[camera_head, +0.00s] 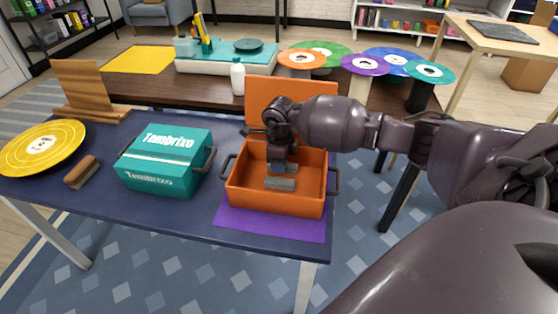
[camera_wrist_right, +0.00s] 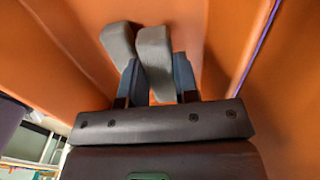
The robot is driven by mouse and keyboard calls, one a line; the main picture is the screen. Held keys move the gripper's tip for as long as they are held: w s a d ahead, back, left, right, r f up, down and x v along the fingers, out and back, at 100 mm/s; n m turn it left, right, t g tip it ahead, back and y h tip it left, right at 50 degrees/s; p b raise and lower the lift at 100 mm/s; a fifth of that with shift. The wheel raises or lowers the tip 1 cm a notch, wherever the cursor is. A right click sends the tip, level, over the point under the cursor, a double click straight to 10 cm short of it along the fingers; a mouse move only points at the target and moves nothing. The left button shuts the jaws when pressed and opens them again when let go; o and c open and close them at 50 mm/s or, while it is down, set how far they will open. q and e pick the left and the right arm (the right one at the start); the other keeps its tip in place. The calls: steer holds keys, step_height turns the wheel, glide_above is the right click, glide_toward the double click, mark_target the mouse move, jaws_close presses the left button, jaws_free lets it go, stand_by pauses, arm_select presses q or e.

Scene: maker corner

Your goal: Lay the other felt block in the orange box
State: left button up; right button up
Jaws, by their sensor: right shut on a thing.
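The orange box (camera_head: 275,204) stands open on the table with its lid raised at the back. My right gripper (camera_head: 283,165) reaches down inside it from above. In the right wrist view the gripper (camera_wrist_right: 156,82) is shut on a grey felt block (camera_wrist_right: 154,48), held between its two bluish fingers. A second grey felt block (camera_wrist_right: 118,42) is just left of the held one, close beside it; in the head view this block (camera_head: 280,183) lies on the box floor. I cannot tell whether the held block touches the floor. My left gripper is not in view.
The box stands on a purple mat (camera_head: 262,229). A closed teal box (camera_head: 165,178) is to its left, then a wooden brush (camera_head: 82,172) and a yellow disc (camera_head: 42,148).

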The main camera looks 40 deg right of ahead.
steer(key=shift+f, duration=0.25)
steer(key=o, duration=0.9)
steer(key=shift+r, duration=0.1)
steer(key=shift+r, duration=0.3)
step_height(320, 180, up, 12)
steer(key=p, duration=0.2)
steer(key=shift+r, duration=0.25)
